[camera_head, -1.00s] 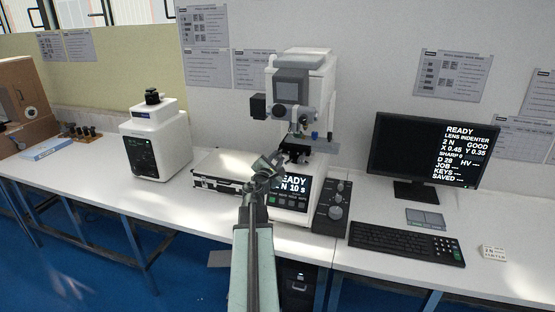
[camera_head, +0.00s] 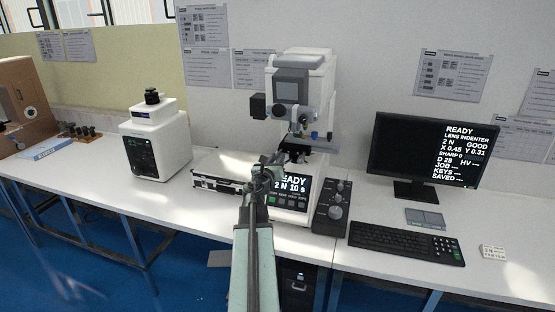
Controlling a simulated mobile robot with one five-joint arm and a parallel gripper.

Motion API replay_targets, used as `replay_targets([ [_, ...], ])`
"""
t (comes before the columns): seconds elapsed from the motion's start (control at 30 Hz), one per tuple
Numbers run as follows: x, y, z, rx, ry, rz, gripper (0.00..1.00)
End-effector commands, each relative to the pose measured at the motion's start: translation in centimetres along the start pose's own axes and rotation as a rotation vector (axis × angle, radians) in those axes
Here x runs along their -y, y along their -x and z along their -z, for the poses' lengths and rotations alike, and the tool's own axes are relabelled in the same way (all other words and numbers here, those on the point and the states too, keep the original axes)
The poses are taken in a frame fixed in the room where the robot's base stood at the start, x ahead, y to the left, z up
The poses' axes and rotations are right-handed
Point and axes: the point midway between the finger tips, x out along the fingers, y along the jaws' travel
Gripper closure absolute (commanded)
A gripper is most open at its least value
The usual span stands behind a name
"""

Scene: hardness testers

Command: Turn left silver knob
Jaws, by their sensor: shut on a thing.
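The hardness tester (camera_head: 310,72) stands at the middle of the bench, with a dark stage (camera_head: 318,144) below its head. My gripper (camera_head: 275,158) is at the left front of this stage, above the tester's lit panel (camera_head: 292,184). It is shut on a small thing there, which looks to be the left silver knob. The jaws hide most of the knob, so its angle does not show. The monitor (camera_head: 425,150) reads X 0.45 and Y 0.31.
A black control box with knobs (camera_head: 334,207) stands right of the panel. A keyboard (camera_head: 405,242) lies before the monitor. An open black case (camera_head: 218,183) is left of my arm, and a white instrument (camera_head: 152,143) stands farther left.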

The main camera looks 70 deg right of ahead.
Motion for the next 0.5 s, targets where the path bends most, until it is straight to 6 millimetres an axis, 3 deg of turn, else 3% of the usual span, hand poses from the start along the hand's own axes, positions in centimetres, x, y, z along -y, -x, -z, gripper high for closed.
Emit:
replay_targets([
  [0.5,0.09,0.03,0.07,-0.001,0.228,0.001,1.0],
])
